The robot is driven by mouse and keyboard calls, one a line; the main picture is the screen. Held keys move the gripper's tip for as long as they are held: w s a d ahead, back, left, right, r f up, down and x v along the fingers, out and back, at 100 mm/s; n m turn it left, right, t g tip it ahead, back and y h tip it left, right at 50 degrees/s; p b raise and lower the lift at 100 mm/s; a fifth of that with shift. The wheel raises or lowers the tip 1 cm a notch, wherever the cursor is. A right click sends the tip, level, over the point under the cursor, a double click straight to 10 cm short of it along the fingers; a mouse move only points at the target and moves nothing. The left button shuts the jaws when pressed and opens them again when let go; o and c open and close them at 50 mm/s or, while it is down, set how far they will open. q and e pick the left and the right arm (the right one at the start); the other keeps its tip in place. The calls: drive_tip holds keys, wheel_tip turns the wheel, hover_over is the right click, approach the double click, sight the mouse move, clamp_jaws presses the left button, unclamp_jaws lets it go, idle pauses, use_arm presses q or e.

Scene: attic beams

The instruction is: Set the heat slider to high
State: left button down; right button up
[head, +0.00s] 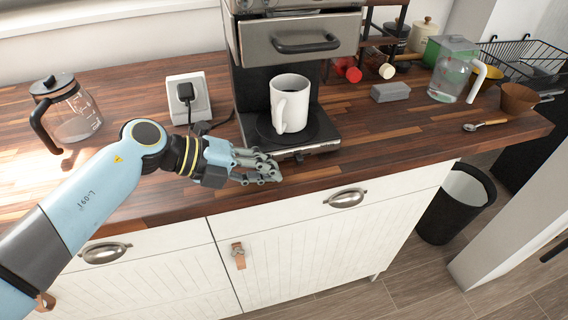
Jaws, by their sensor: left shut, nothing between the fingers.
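The coffee machine (246,105) stands on the wooden counter, with a white mug (291,105) on its round plate. A control strip (318,149) runs along the front edge of its base, with a small light part near its middle. I cannot make out the heat slider or its setting for certain. My left gripper (270,172) is shut and empty at the left front corner of the base. Its fingers point right, close to the strip, and cover its left end. I cannot tell whether they touch it. My right gripper is not in view.
A glass carafe (75,115) stands at the left, near my left arm. A wall socket with a plug (187,97) is behind my gripper. A grey block (391,92), a water jug (452,75) and a spoon (484,125) are to the right.

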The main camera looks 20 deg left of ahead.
sight(299, 159)
use_arm(q)
drive_tip(key=w+d, duration=0.2)
drive_tip(key=shift+d+r, duration=0.15)
drive_tip(key=shift+d, duration=0.25)
drive_tip(key=shift+w+d+r+p, duration=0.1)
drive_tip(key=shift+w+d+p, duration=0.6)
drive_tip(key=shift+d, duration=0.35)
